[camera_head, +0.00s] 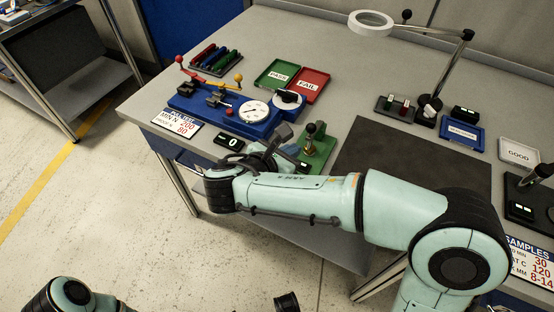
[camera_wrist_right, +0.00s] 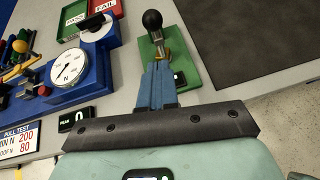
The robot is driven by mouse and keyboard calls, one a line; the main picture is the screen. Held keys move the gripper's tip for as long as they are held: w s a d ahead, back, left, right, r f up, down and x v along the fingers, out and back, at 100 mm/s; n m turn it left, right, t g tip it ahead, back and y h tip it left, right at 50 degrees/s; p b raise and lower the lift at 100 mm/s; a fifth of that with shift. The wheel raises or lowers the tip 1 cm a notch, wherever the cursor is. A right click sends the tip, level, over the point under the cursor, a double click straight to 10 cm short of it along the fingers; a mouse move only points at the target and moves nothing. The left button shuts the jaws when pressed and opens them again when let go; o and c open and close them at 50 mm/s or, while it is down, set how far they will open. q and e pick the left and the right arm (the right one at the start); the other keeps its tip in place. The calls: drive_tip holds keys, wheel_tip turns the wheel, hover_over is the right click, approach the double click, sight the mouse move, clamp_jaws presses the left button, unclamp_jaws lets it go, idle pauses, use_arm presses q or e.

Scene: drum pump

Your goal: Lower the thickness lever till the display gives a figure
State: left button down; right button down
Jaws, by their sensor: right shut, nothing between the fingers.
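The thickness gauge has a green base (camera_head: 322,147) at the table's front edge. Its lever ends in a black ball knob (camera_head: 311,128), which stands high over the base in the right wrist view (camera_wrist_right: 152,19). My left gripper is not in view.
Left of the gauge are a PEAK display (camera_head: 229,142) reading 0 and a blue pull tester (camera_head: 218,112) with a dial. Green PASS (camera_head: 277,74) and red FAIL (camera_head: 310,85) trays lie behind. A dark mat (camera_head: 400,155) lies right, bare where visible. A magnifier lamp (camera_head: 371,21) stands behind.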

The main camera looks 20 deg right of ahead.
sight(309, 132)
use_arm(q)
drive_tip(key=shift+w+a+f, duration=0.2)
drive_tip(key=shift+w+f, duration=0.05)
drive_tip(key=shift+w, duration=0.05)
use_arm(e)
drive_tip(key=shift+w+d+r, duration=0.35)
drive_tip(key=shift+w+d, duration=0.15)
drive_tip(key=shift+d, duration=0.25)
drive_tip(key=shift+w+d+r, duration=0.3)
drive_tip(key=shift+w+d, duration=0.15)
drive_tip(key=shift+d, duration=0.3)
drive_tip(key=shift+w+d+r+p, duration=0.15)
drive_tip(key=shift+d+r+p, duration=0.25)
drive_tip(key=shift+p, duration=0.8)
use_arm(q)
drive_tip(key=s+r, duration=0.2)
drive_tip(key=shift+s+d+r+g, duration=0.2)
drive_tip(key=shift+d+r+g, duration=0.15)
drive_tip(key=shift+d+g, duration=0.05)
use_arm(e)
drive_tip(key=shift+f, duration=0.2)
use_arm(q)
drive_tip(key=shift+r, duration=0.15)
use_arm(e)
drive_tip(key=shift+r, duration=0.1)
